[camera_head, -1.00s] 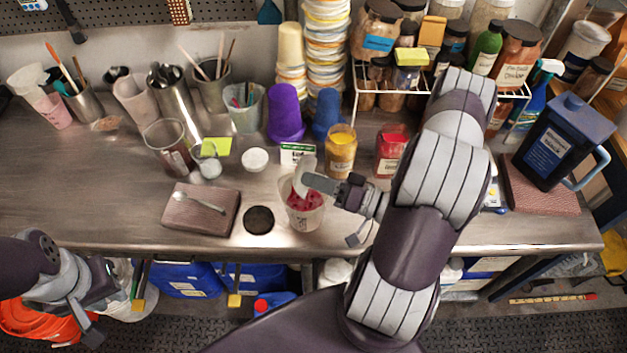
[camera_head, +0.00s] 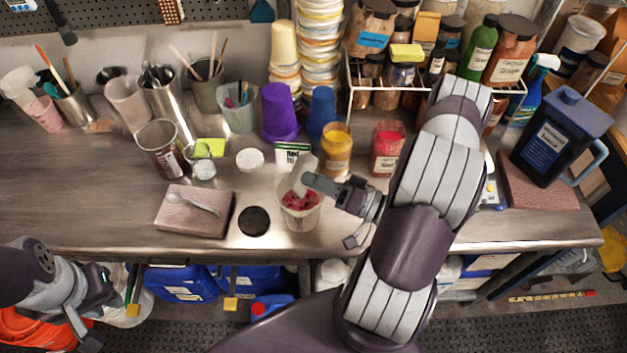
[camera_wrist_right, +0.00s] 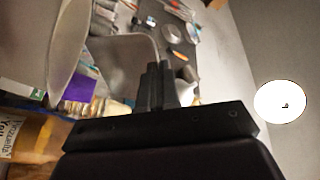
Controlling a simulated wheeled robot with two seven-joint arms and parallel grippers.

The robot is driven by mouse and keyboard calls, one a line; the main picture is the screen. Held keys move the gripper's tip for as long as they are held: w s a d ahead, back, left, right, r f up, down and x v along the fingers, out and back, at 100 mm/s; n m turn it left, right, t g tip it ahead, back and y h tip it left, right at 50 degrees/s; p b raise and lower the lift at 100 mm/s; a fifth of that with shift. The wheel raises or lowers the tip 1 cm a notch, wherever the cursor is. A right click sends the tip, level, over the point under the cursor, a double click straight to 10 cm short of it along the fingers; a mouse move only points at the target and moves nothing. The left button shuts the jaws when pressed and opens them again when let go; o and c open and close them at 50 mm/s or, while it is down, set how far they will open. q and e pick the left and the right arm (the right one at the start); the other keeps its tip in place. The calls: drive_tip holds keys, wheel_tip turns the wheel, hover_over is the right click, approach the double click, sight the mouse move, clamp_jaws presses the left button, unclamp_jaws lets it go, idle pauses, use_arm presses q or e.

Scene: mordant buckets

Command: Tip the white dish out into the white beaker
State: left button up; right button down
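The white dish (camera_head: 304,173) is tipped steeply over the mouth of the white beaker (camera_head: 300,218), which stands upright near the bench's front edge. Red material (camera_head: 300,200) shows inside the beaker. My right gripper (camera_head: 313,181) is shut on the dish and holds it from the right. The inside of the dish is hidden in the head view. My left gripper (camera_head: 104,292) hangs low at the left, in front of the bench; its fingers are unclear.
A dark round disc (camera_head: 254,221) and a pink block (camera_head: 194,211) with a spoon lie left of the beaker. A yellow jar (camera_head: 337,150), a red jar (camera_head: 387,150) and a small sign (camera_head: 291,153) stand close behind. The bench front at far left is clear.

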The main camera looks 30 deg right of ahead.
sight(293, 184)
drive_tip(key=w+a+r+g+h+p, duration=0.1)
drive_tip(key=g+p, duration=0.1)
drive_tip(key=p, duration=0.4)
drive_tip(key=shift+a+r+n, duration=0.3)
drive_tip(key=shift+r+n, duration=0.1)
drive_tip(key=shift+w+a+f+g+h, duration=0.1)
drive_tip(key=shift+a+g+h, duration=0.05)
drive_tip(key=shift+g+h, duration=0.2)
drive_tip(key=shift+w+f, duration=0.1)
drive_tip(key=shift+f, duration=0.2)
drive_tip(key=r+p, duration=0.1)
drive_tip(key=p, duration=0.1)
drive_tip(key=a+r+g+h+p, duration=0.1)
drive_tip(key=p, duration=0.2)
drive_tip(key=w+r+n+g+h+p, duration=0.1)
drive_tip(key=p, duration=0.1)
drive_tip(key=shift+w+a+r, duration=0.1)
drive_tip(key=shift+a, duration=0.3)
drive_tip(key=shift+w+a+p, duration=0.1)
drive_tip(key=shift+p, duration=0.35)
drive_tip(key=shift+f+g, duration=0.25)
drive_tip(key=shift+h, duration=0.25)
